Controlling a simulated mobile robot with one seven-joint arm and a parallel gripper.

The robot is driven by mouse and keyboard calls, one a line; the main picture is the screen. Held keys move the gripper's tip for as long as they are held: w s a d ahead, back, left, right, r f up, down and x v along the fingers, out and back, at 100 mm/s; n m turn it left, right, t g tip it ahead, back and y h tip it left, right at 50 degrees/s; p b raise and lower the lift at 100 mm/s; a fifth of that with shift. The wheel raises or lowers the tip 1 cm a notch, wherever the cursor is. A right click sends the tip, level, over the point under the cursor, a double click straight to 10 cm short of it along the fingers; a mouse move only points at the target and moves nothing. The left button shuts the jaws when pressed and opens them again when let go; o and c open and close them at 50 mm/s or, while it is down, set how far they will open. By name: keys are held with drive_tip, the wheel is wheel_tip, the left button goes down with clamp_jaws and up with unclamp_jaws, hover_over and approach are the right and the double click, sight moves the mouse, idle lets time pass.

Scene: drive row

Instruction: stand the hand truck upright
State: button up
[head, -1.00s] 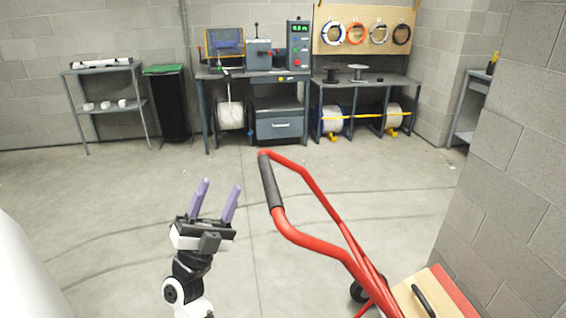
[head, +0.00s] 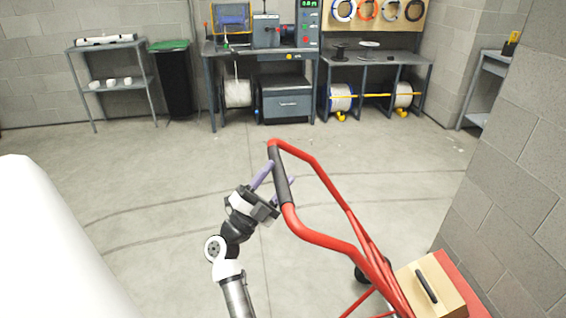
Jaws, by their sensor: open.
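The red hand truck (head: 345,205) leans back at the right, its handle end toward the room. Its black grip (head: 279,176) is on the crossbar at the upper left of the frame. A tan box (head: 443,283) with a black handle sits low on the truck. My gripper (head: 274,176) is open at the black grip, with one purple finger on its left side and the other partly hidden behind the grip or frame. I cannot tell whether the fingers touch it.
A grey block wall (head: 515,170) stands close on the right, beside the truck. Workbenches (head: 370,62), a shelf (head: 110,88) and a dark bin (head: 174,80) line the back wall. The concrete floor (head: 160,165) between is clear.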

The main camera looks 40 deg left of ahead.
drive_tip(key=shift+x, duration=1.45)
drive_tip(key=shift+p, duration=0.3)
clamp_jaws()
